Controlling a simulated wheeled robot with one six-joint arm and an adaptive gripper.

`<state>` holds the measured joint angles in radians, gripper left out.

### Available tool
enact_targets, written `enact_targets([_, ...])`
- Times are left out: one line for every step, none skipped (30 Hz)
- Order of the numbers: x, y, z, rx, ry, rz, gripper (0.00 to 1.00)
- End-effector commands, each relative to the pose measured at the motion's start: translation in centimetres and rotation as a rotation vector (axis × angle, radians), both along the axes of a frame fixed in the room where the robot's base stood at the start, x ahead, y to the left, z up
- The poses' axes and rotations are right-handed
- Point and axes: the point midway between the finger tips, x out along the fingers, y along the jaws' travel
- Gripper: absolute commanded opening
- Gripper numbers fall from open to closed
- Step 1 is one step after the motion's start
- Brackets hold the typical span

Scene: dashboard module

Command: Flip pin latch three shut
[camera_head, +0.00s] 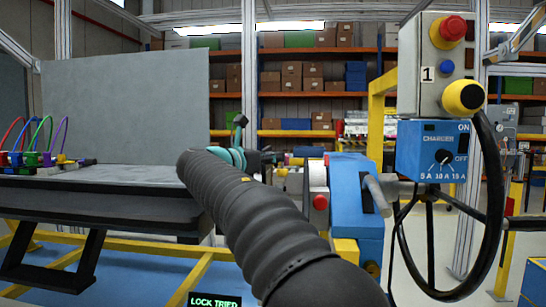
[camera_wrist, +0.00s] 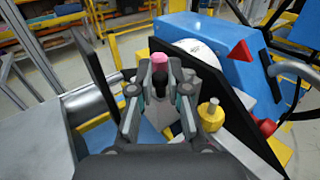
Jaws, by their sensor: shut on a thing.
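In the wrist view my gripper (camera_wrist: 160,75) is shut on a dark, pink-tipped piece (camera_wrist: 160,60), which stands up between the fingertips. It may be the handle of a pin latch, but no number three is readable and its lower part is hidden by the fingers. A yellow knob (camera_wrist: 211,114) stands just right of the fingers, apart from them. In the head view my gripper (camera_head: 268,158) is small and mostly hidden behind my dark arm, left of the blue housing (camera_head: 352,190). I cannot tell there what it holds.
The blue housing, with a red triangle (camera_wrist: 241,51) and a grey bent handle (camera_wrist: 292,70), is close on the right. A charger box (camera_head: 432,151) and black wheel (camera_head: 487,200) stand farther right. A grey bench (camera_head: 110,180) with coloured cables is left.

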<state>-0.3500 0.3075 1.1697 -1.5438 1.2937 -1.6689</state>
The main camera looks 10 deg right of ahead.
Motion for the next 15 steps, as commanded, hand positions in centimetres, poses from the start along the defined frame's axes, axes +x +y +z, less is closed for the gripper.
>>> enact_targets([0.40,0.10,0.13,-0.001,0.002,-0.027,0.00])
enact_targets([0.48,0.09,0.14,-0.001,0.001,-0.045,0.00])
enact_targets([0.64,0.08,0.08,-0.001,0.000,-0.067,0.00])
enact_targets([0.73,0.06,0.07,0.000,-0.001,-0.082,0.00])
enact_targets([0.83,0.05,0.03,0.000,-0.001,-0.097,0.00])
enact_targets([0.91,0.02,0.05,-0.001,-0.002,-0.114,0.00])
enact_targets([0.97,0.00,0.04,-0.001,-0.002,-0.126,0.00])
enact_targets([1.02,-0.01,0.03,-0.002,-0.001,-0.136,0.00])
enact_targets([1.05,-0.04,0.07,-0.001,-0.003,-0.148,0.00])
enact_targets([1.08,-0.04,0.03,0.000,-0.001,-0.155,0.00])
enact_targets([1.10,-0.05,0.03,0.000,-0.002,-0.162,0.00])
enact_targets([1.11,-0.06,0.04,0.000,-0.002,-0.167,0.00])
enact_targets([1.11,-0.07,0.05,0.000,-0.002,-0.169,0.00])
enact_targets([1.11,-0.07,0.05,0.000,-0.002,-0.171,0.00])
enact_targets([1.11,-0.07,0.06,0.000,-0.002,-0.172,0.00])
